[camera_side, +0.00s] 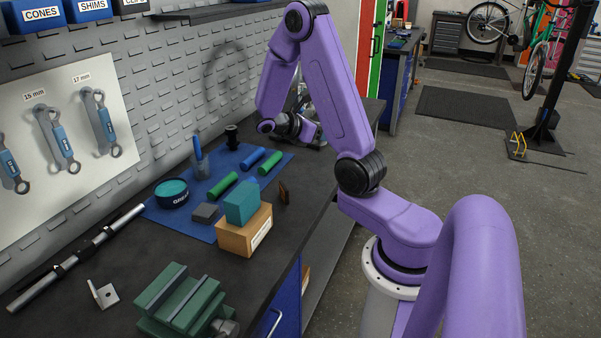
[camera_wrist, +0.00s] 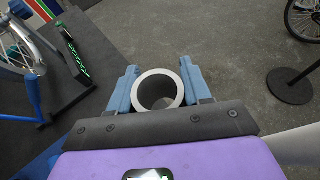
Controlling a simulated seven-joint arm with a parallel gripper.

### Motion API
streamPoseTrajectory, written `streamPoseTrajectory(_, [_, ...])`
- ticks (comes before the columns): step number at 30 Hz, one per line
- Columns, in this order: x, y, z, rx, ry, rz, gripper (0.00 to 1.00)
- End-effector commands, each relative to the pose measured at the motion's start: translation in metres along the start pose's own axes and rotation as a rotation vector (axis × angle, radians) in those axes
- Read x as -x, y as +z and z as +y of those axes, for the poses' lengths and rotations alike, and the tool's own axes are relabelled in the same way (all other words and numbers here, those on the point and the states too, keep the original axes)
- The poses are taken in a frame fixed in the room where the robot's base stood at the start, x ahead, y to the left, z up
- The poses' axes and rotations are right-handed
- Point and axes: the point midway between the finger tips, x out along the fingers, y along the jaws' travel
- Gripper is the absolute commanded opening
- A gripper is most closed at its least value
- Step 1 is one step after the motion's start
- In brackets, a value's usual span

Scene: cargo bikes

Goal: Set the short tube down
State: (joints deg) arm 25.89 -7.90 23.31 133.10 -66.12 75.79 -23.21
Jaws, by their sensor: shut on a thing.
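The short tube (camera_wrist: 180,90) shows in the wrist view as a light grey ring seen end-on, its dark hollow facing the camera. My gripper (camera_wrist: 159,68) has its two blue fingers on either side of the tube, shut on it. In the side view my wrist (camera_side: 290,126) is over the far end of the bench, beyond the blue mat. The fingers and the tube cannot be made out there. What lies directly under the tube is unclear.
The blue mat (camera_side: 190,226) carries green and blue cylinders, a teal tin (camera_side: 171,194) and a grey block. A spoked wheel (camera_wrist: 18,52) is left in the wrist view.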

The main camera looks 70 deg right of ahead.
Motion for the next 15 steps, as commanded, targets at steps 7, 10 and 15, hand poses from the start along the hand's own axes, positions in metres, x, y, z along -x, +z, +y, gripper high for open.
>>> streamPoseTrajectory(7, [-0.008, -0.029, 0.001, 0.01, 0.007, -0.001, 0.11])
streamPoseTrajectory(10, [-0.012, -0.037, 0.001, 0.008, 0.009, -0.001, 0.11])
streamPoseTrajectory(15, [-0.016, -0.045, 0.007, 0.006, 0.009, 0.0, 0.11])
